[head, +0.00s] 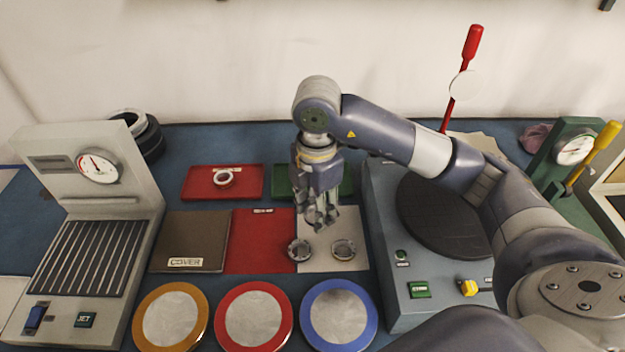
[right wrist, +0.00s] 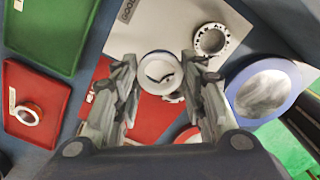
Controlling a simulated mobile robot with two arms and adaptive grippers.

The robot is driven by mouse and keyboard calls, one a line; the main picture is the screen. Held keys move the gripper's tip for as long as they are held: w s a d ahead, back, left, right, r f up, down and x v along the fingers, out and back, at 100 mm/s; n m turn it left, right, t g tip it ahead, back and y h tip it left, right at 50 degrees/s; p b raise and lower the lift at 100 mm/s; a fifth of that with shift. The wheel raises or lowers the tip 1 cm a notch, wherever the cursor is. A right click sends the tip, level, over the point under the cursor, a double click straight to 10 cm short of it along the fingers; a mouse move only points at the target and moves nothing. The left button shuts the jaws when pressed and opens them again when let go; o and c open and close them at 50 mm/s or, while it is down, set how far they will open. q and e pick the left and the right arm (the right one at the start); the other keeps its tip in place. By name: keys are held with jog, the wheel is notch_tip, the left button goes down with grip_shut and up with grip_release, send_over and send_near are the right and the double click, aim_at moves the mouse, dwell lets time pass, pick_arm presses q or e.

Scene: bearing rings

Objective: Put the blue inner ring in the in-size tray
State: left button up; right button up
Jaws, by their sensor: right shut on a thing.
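I cannot read which tray is marked in-size. A red tray (head: 196,183) holds a ring with a reddish band (head: 224,179). My left gripper is out of view.
Two rings (head: 300,250) (head: 344,250) lie near the front of the white mat (head: 332,266). A red mat (head: 258,240) and a brown cover (head: 190,235) lie left. Round plates line the front. A dial machine (head: 95,210) and a turntable unit (head: 395,290) flank the work area.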

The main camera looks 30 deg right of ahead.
jog(key=w+d, duration=0.3)
jog(key=w, duration=0.1)
jog(key=w+d+f+p, duration=0.1)
jog(key=w+d, duration=0.2)
jog(key=w, duration=0.1)
jog(key=w+d+p, duration=0.1)
jog(key=w+d, duration=0.2)
jog(key=w, duration=0.2)
jog(key=shift+d+f, duration=0.1)
jog(key=shift+f, duration=0.2)
notch_tip(320, 180, down, 3)
jog(key=shift+f+p, duration=0.15)
jog(key=shift+p, duration=0.25)
jog(key=shift+f, duration=0.1)
jog(key=shift+f, duration=0.1)
jog(key=o, duration=1.2)
notch_tip(320, 180, up, 12)
jog(key=b, duration=0.1)
